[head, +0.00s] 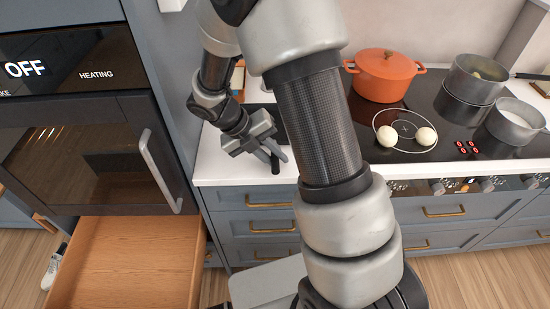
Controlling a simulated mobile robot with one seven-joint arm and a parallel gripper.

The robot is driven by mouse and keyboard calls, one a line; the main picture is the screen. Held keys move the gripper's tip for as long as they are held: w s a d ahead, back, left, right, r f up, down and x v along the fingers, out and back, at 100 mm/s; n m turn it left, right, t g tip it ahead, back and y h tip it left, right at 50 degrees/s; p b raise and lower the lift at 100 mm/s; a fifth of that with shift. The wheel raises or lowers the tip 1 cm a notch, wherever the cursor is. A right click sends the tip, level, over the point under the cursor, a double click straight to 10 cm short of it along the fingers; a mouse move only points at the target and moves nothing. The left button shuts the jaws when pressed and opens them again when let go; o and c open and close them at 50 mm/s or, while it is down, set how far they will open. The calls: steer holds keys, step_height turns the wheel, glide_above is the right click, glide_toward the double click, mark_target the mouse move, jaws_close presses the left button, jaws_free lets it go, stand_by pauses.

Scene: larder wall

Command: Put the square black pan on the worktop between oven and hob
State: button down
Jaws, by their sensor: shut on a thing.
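The square black pan (266,107) is on or just above the white worktop (222,168) between the oven (85,140) and the hob (440,125). My gripper (274,153) is shut on the pan's black handle, whose end points toward the worktop's front edge. My gripper and arm hide much of the pan, so I cannot tell whether its base fully touches the worktop.
An orange lidded pot (385,78), steel pots (475,80) and two pale round items (425,136) are on the hob. A wooden drawer (125,260) stands open below the oven. Bare worktop shows left of my gripper.

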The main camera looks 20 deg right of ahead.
steer(key=c, duration=1.9)
jaws_free()
steer(key=p+v, duration=0.1)
steer(key=v, duration=0.6)
steer(key=s+r+m+t+y, duration=0.2)
steer(key=s+r+m, duration=0.3)
steer(key=m, duration=0.6)
steer(key=s+r+m+t+y, duration=0.2)
steer(key=s+r+m, duration=0.3)
steer(key=m, duration=0.7)
steer(key=s+r+m+t+y, duration=0.2)
steer(key=s+r+m, duration=0.4)
steer(key=r+m, duration=0.3)
steer(key=shift+s+d+m+y, duration=0.15)
steer(key=shift+d+m+y, duration=0.2)
steer(key=shift+m, duration=0.85)
